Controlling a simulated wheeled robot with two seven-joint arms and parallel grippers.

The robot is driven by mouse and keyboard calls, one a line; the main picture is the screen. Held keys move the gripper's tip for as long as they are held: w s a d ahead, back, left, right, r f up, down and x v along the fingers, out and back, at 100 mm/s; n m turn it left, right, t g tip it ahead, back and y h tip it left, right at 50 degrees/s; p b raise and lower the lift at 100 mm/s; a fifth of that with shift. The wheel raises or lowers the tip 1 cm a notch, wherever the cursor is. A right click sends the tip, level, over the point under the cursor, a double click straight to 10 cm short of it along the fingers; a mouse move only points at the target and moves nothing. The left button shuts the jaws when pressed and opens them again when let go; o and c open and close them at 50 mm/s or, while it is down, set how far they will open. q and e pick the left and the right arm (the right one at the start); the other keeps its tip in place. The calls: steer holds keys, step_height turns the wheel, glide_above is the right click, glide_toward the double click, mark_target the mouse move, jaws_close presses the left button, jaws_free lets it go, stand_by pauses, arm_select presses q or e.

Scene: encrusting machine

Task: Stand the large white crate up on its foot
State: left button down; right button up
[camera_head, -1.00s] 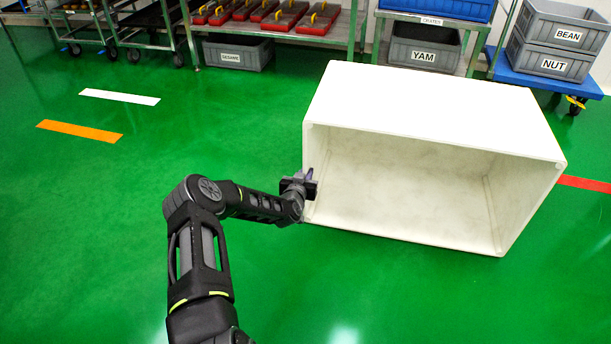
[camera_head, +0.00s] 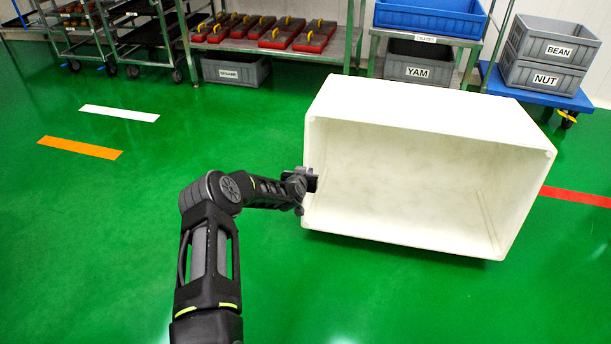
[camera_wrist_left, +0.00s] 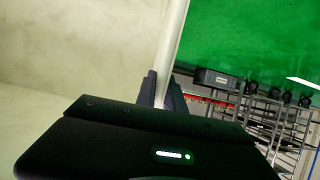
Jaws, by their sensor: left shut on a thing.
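The large white crate (camera_head: 430,115) lies on its side on the green floor, its open mouth facing me. It looks slightly tilted, with its lower right corner near the floor. My left gripper (camera_head: 312,181) is at the crate's left rim. In the left wrist view the gripper (camera_wrist_left: 161,90) has its fingers on both sides of the rim of the crate (camera_wrist_left: 90,50), shut on it. The fingertips are partly hidden in the head view. My right gripper is in neither view.
A metal rack with red trays (camera_head: 265,32) stands at the back. A grey YAM crate (camera_head: 418,62) and a blue crate (camera_head: 430,16) are on a shelf behind the white crate. Grey BEAN and NUT crates (camera_head: 548,58) stand on a blue dolly (camera_head: 535,92). Floor on the left is clear.

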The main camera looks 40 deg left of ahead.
mark_target(310, 150)
arm_select(q)
steer(key=shift+w+r, duration=0.1)
steer(key=shift+r, duration=0.1)
steer(key=shift+g, duration=0.5)
steer(key=shift+w+a+r+p, duration=0.3)
steer(key=shift+w+r+p, duration=0.35)
steer(key=shift+r, duration=0.2)
steer(key=shift+w+a+r+p, duration=0.25)
steer(key=shift+w+r+p, duration=0.3)
steer(key=shift+w+r, duration=0.25)
steer(key=shift+w+a+r+g+h+p, duration=0.15)
steer(key=shift+w+a+r+g+p, duration=0.1)
steer(key=shift+w+r, duration=0.2)
steer(key=shift+w+a+r+g+h+p, duration=0.15)
steer(key=shift+w+r+p, duration=0.05)
steer(key=shift+w+r, duration=0.25)
